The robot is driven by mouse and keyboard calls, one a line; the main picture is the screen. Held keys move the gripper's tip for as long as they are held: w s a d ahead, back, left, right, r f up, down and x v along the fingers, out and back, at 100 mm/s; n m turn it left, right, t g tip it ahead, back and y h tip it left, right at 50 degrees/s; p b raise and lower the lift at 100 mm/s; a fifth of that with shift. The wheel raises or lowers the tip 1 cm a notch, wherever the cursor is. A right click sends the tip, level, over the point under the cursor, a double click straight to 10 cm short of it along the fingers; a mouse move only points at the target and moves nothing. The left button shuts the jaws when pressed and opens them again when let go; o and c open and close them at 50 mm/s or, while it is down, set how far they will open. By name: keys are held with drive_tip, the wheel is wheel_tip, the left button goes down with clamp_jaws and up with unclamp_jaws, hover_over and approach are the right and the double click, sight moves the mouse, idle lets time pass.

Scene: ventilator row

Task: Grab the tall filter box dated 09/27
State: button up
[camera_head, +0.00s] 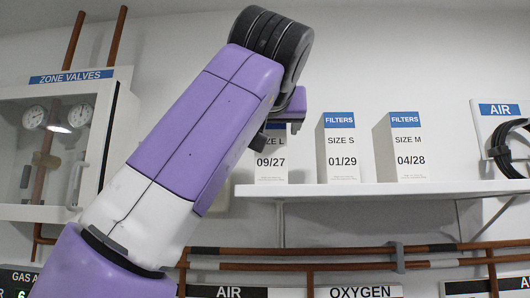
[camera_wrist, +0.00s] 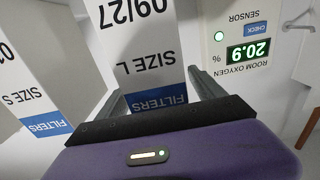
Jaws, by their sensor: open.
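The tall filter box marked SIZE L 09/27 (camera_head: 270,173) stands on the shelf (camera_head: 380,189), its top hidden behind my arm in the head view. In the wrist view the same white box (camera_wrist: 145,45), with its blue FILTERS band, appears upside down. My gripper (camera_wrist: 156,80) is open, with one finger at each side of the box's blue-banded top end. I cannot tell whether the fingers touch it. In the head view my gripper is mostly hidden behind the arm.
The SIZE S 01/29 box (camera_head: 342,150) and SIZE M 04/28 box (camera_head: 405,150) stand to the right on the shelf. A room oxygen sensor (camera_wrist: 245,50) is on the wall in the wrist view. A zone valves cabinet (camera_head: 60,150) hangs at left; pipes (camera_head: 350,267) run below the shelf.

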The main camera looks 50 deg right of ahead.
clamp_jaws()
idle(0.3)
drive_tip(key=shift+r, duration=0.1)
